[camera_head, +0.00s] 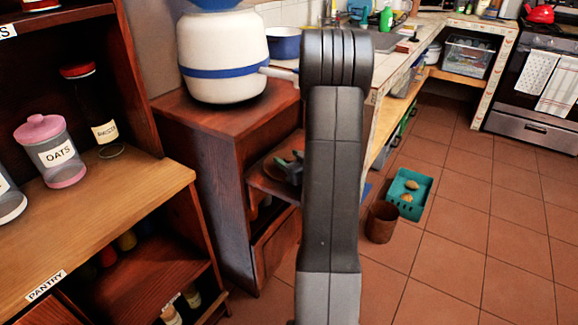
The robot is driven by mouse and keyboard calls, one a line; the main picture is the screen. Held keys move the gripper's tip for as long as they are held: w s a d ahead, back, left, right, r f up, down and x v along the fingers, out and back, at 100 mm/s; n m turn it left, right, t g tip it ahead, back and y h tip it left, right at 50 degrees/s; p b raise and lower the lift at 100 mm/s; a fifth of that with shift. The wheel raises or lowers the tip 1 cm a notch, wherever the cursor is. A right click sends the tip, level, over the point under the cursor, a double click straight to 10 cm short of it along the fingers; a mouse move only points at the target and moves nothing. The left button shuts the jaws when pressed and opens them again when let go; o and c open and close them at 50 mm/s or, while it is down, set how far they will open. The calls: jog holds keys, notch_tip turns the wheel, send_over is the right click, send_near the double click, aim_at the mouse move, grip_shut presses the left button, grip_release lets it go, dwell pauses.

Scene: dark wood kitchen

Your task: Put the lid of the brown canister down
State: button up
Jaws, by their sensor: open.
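My dark grey arm (331,190) rises through the middle of the picture. My gripper cannot be made out; the arm hides what lies behind it. I see no brown canister with a lid that I can name for sure. A brown, open-topped round container (382,222) stands on the floor right of my arm, with no lid visible on it. A loose lid cannot be made out. A clear jar marked OATS with a pink lid (40,128) stands on the pantry shelf at left. Behind it stands a dark jar with a red lid (78,70).
Small dark items (290,168) lie partly hidden behind my arm. A teal basket (408,190) stands on the floor. The tiled floor at right is clear.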

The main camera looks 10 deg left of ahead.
jog(key=shift+w+a, duration=0.1)
jog(key=shift+w, duration=0.05)
jog(key=c, duration=1.1)
jog(key=shift+r, duration=0.1)
